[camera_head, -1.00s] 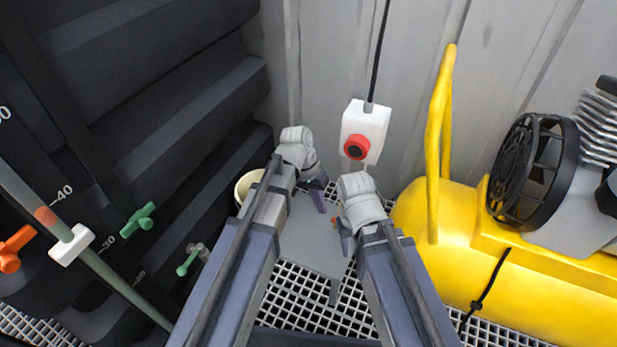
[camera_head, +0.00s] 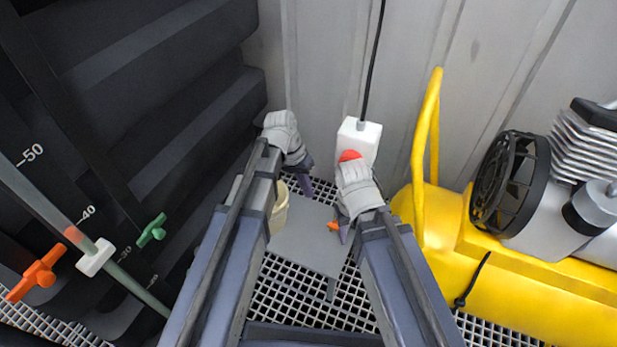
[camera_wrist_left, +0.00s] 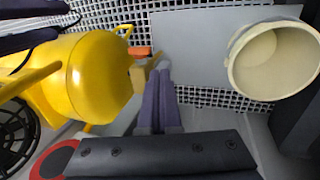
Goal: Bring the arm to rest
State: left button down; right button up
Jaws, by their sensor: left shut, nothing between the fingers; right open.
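My left gripper (camera_head: 304,184) points down over the grey plate on the floor grating, beside the cream bucket (camera_head: 280,208). In the left wrist view its purple fingers (camera_wrist_left: 162,85) are together with nothing between them. My right gripper (camera_head: 342,230) is open and low over the right part of the grey plate (camera_head: 305,245). A small orange thing (camera_head: 333,226) shows beside its fingers; I cannot tell whether they touch. Both arms reach forward, nearly side by side.
A white box (camera_head: 362,135) with a red button (camera_head: 349,156) hangs on a cable, partly hidden behind my right wrist. A yellow compressor (camera_head: 540,270) stands right. A dark ribbed tank (camera_head: 160,90) with orange (camera_head: 38,275) and green (camera_head: 152,230) valves stands left.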

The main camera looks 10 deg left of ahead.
pick_arm(q)
jog(key=s+d+f+y, duration=0.1)
jog(key=s+y, duration=0.3)
jog(key=s, duration=0.8)
notch_tip(320, 180, up, 28)
jog(key=t+p, duration=0.1)
jog(key=p, duration=2.7)
jog(key=shift+s+y, duration=0.25)
jog(key=shift+y, duration=0.05)
